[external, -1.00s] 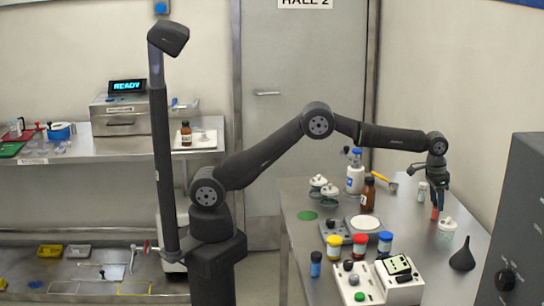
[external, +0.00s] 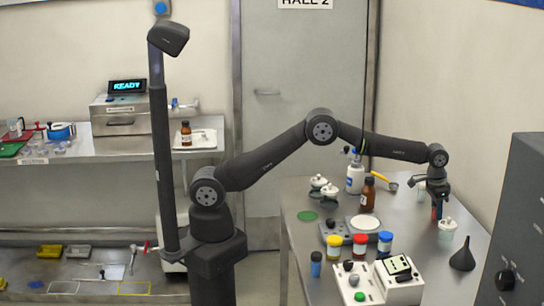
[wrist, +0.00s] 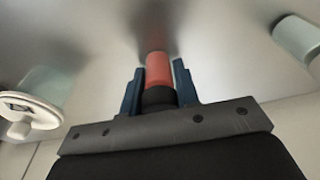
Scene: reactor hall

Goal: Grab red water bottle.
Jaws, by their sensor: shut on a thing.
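The red water bottle (wrist: 159,71) is between the two blue fingers of my gripper (wrist: 159,88) in the wrist view. It shows a red body and a black end towards the palm. My gripper is shut on it. In the external view my gripper (external: 437,207) points down over the right part of the steel table, and only a small bit of the red bottle shows between the fingers. I cannot tell whether the bottle touches the table.
A white-lidded jar (external: 447,232) stands close in front of my gripper, with a black funnel (external: 463,256) further right. A pale vial (external: 421,190) is just left of the gripper. A brown bottle (external: 368,196) and colour-capped jars stand further left.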

